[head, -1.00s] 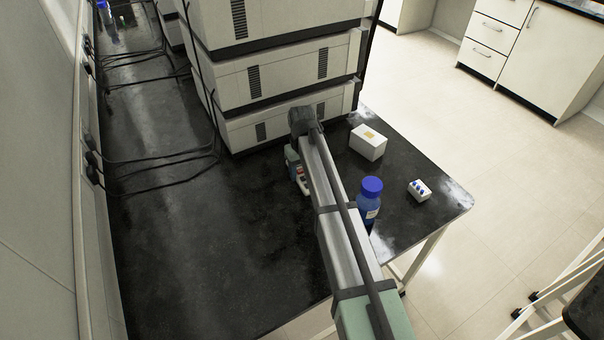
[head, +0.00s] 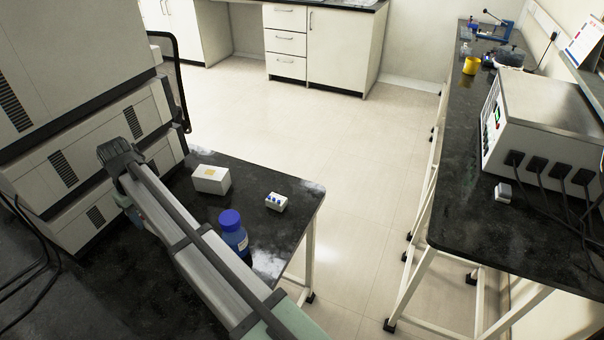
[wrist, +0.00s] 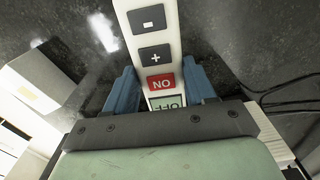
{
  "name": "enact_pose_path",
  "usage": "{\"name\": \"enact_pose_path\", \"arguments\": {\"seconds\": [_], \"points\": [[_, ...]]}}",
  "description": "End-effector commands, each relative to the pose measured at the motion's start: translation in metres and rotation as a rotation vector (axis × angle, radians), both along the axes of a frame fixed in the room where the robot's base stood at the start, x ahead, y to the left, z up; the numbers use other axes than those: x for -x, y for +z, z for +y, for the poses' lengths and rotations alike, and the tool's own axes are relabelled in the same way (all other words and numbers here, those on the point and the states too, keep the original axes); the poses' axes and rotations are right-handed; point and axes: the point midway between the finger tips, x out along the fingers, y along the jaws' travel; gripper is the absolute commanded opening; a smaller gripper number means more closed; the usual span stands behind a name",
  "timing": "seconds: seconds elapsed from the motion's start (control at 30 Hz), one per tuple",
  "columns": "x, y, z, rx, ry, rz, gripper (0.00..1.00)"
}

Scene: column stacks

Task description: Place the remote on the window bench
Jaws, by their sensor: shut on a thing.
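The remote (wrist: 154,40) is white, with grey minus and plus buttons, a red button and a small display. In the wrist view it lies between the two blue fingers of my gripper (wrist: 160,78), which is shut on it. In the head view my arm hides the remote and most of the gripper, low over the near black bench (head: 266,247) beside the stacked units. Whether the remote touches that bench I cannot tell. Another black bench (head: 465,216) runs along the right wall; no window shows, so I cannot tell which is the window bench.
A white box (head: 210,180), a blue-capped bottle (head: 233,235) and a small vial rack (head: 276,202) stand right of my arm. The right bench holds a large instrument (head: 545,125) with cables, a small box (head: 503,192) and a yellow cup (head: 471,66). Open floor separates the benches.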

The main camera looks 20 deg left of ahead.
Motion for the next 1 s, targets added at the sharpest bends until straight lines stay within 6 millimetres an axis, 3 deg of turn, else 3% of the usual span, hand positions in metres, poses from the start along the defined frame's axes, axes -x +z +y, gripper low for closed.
{"name": "enact_pose_path", "arguments": {"seconds": [0.13,0.27,0.67,1.0], "points": [[-0.016,0.000,-0.005,0.000,-0.020,0.000,0.20],[-0.050,0.000,-0.018,0.000,-0.064,0.000,0.20],[-0.190,0.004,-0.089,-0.004,-0.251,-0.002,0.20],[-0.297,0.008,-0.170,-0.009,-0.412,-0.005,0.20]]}}
